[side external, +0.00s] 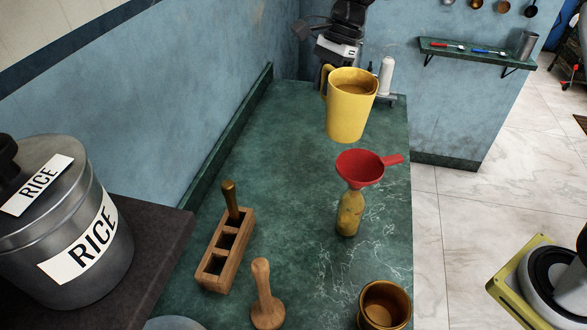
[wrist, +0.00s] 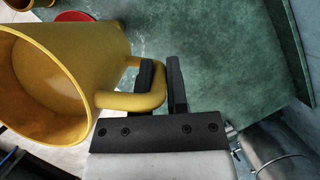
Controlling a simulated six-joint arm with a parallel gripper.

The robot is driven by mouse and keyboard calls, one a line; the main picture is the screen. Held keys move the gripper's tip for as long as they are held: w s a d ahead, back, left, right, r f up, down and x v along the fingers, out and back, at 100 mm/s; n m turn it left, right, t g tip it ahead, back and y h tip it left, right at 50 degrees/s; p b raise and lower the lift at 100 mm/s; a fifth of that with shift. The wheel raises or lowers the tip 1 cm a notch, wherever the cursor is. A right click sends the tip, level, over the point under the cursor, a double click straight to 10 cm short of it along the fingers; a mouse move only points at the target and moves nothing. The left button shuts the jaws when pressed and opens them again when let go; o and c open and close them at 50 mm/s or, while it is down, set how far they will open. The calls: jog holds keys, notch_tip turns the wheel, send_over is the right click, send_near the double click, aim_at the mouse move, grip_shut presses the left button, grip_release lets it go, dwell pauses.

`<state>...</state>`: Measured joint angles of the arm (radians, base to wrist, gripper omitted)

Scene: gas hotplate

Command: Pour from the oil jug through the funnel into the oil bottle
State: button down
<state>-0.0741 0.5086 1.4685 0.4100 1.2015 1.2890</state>
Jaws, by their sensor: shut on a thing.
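The oil jug (side external: 350,112) is yellow and is held in the air above and behind the funnel, close to upright in the side view. Brownish liquid shows inside its rim. In the wrist view the jug (wrist: 85,60) fills the left side, and my gripper (wrist: 165,85) is shut on its handle. The red funnel (side external: 358,168) sits in the neck of the oil bottle (side external: 349,214), which stands upright on the green counter. A bit of the red funnel (wrist: 73,16) shows behind the jug in the wrist view.
On the green counter (side external: 290,160) stand a wooden holder (side external: 226,250), a wooden pestle (side external: 265,295) and a brown pot (side external: 384,305). A rice canister (side external: 70,225) is at left. A white bottle (side external: 386,77) stands at the back. The counter's middle is clear.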

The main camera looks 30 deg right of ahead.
aim_at(329, 65)
jog(key=shift+w+r+n+t, duration=0.15)
jog(key=shift+r+t, duration=0.1)
jog(key=shift+t, duration=0.4)
jog(key=shift+w+r+n+t, duration=0.15)
jog(key=shift+r+t, duration=0.1)
jog(key=shift+t, duration=0.4)
jog(key=shift+s+r+n+t, duration=0.1)
jog(key=shift+r+n+t, duration=0.2)
jog(key=shift+r+t, duration=0.95)
jog(key=shift+s+r+n+t, duration=0.15)
jog(key=shift+s+r+t, duration=0.1)
jog(key=shift+t, duration=0.55)
jog(key=shift+s+r+n+t, duration=0.15)
jog(key=shift+s+t, duration=0.1)
jog(key=shift+t, duration=0.5)
jog(key=shift+s+t, duration=0.1)
jog(key=shift+t, duration=0.2)
jog(key=shift+s+r+t, duration=0.1)
jog(key=shift+s+t, duration=0.4)
jog(key=shift+t, duration=0.2)
jog(key=shift+w+g, duration=0.45)
jog(key=shift+g, duration=0.15)
dwell(1.0)
